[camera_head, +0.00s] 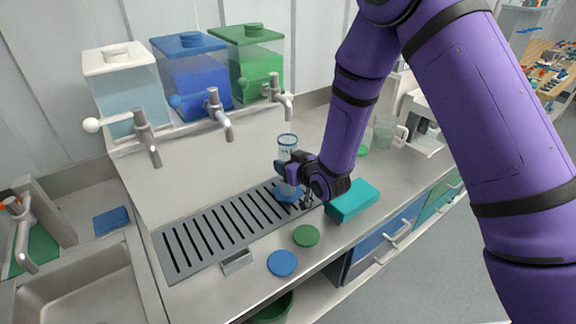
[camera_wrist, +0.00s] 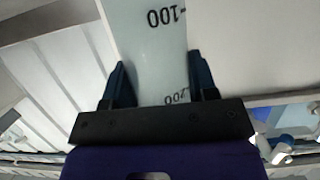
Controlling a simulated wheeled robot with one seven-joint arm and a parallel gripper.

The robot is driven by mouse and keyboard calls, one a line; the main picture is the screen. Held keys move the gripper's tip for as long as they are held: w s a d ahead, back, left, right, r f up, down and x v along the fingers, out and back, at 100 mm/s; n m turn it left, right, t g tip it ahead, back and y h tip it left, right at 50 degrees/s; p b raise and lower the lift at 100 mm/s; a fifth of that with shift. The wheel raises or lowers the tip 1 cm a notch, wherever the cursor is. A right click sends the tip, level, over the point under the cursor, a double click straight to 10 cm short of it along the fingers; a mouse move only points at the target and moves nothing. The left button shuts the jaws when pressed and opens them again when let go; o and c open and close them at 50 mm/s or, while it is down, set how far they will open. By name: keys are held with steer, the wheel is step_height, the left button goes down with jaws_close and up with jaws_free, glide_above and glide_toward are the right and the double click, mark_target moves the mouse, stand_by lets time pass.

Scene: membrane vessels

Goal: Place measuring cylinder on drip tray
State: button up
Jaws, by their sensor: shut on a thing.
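The measuring cylinder (camera_head: 288,143) is clear with a blue rim and a blue base, and it stands upright over the right end of the drip tray. The drip tray (camera_head: 166,258) is a grey slotted panel set along the counter. I cannot tell whether the base touches the tray. My gripper (camera_head: 291,170) is shut on the cylinder's body, coming from the right, and hides part of it. In the wrist view, the cylinder (camera_wrist: 152,50) with its 100 and 200 marks sits between both fingers of my gripper (camera_wrist: 160,82).
White (camera_head: 122,75), blue (camera_head: 190,75) and green (camera_head: 255,62) tanks with taps stand behind the tray. A teal box (camera_head: 353,202) lies right of my gripper. Green (camera_head: 306,236) and blue (camera_head: 282,263) discs lie in front. A sink (camera_head: 85,290) is at left.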

steer(key=shift+f, duration=0.4)
steer(key=shift+f, duration=0.1)
steer(key=o, duration=1)
steer(key=v, duration=1.2)
